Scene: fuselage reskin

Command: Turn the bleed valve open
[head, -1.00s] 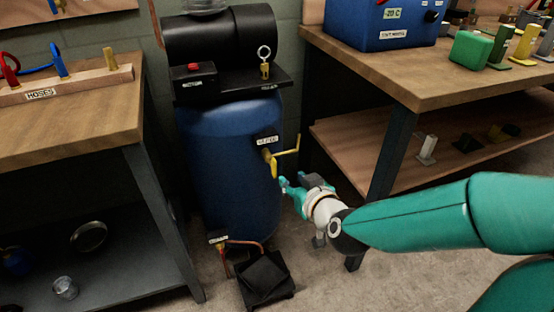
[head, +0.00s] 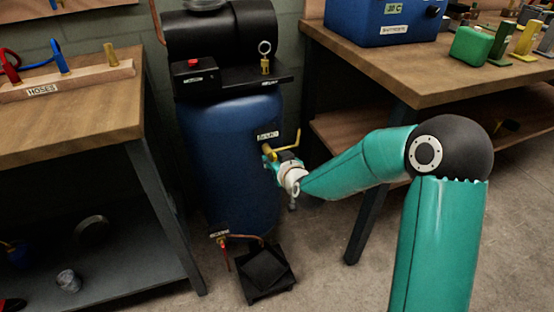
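A blue upright tank (head: 228,165) stands between the two benches. A yellow valve handle (head: 297,141) sticks out from its right side, under a small white label too blurred to read. A second fitting, with a red lever (head: 228,262) and a copper pipe, is low at the tank's front; its label is also unreadable. I cannot tell for sure which one is the bleed valve. My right gripper (head: 270,154) is at the yellow handle, with its teal fingertips just below and beside it. Whether the fingers are closed on it is hidden. My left gripper is out of view.
A black compressor (head: 220,32) with a red button (head: 193,63) and a brass ring-pull fitting (head: 264,58) tops the tank. A black tray (head: 266,272) sits on the floor in front. A left bench (head: 75,120) and a right bench (head: 400,70) flank the tank.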

